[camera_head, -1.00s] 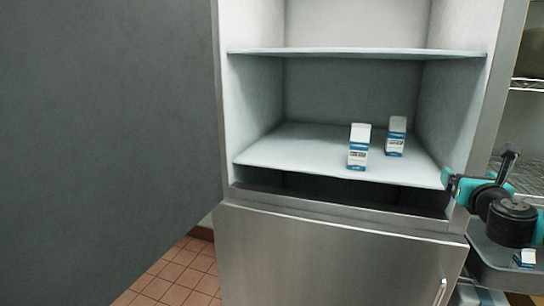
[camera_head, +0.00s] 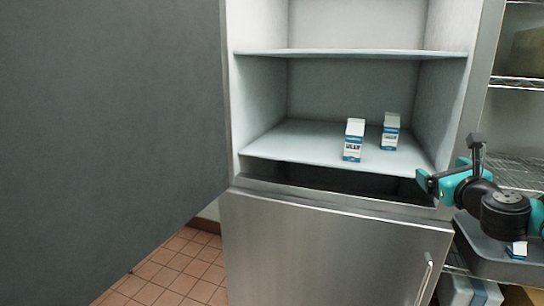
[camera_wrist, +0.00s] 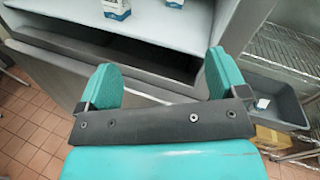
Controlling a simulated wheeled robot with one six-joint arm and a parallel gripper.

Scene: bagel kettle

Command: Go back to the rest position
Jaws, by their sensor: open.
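My gripper (camera_head: 422,182) is at the right of the head view, in front of the right edge of the open cabinet. In the wrist view its two teal fingers (camera_wrist: 160,84) stand wide apart with nothing between them. Two white and blue cartons stand upright on the cabinet's lower shelf. The front carton (camera_head: 353,140) is left of the rear carton (camera_head: 390,131). In the wrist view the lower parts of the cartons show at the top edge, one (camera_wrist: 117,8) left of the other. My gripper is apart from both cartons.
The cabinet's grey door (camera_head: 110,130) stands open at the left. A wire rack (camera_head: 520,170) stands at the right, with a grey bin (camera_head: 480,245) holding a white and blue carton (camera_head: 517,249). Tiled floor (camera_head: 165,270) shows at lower left.

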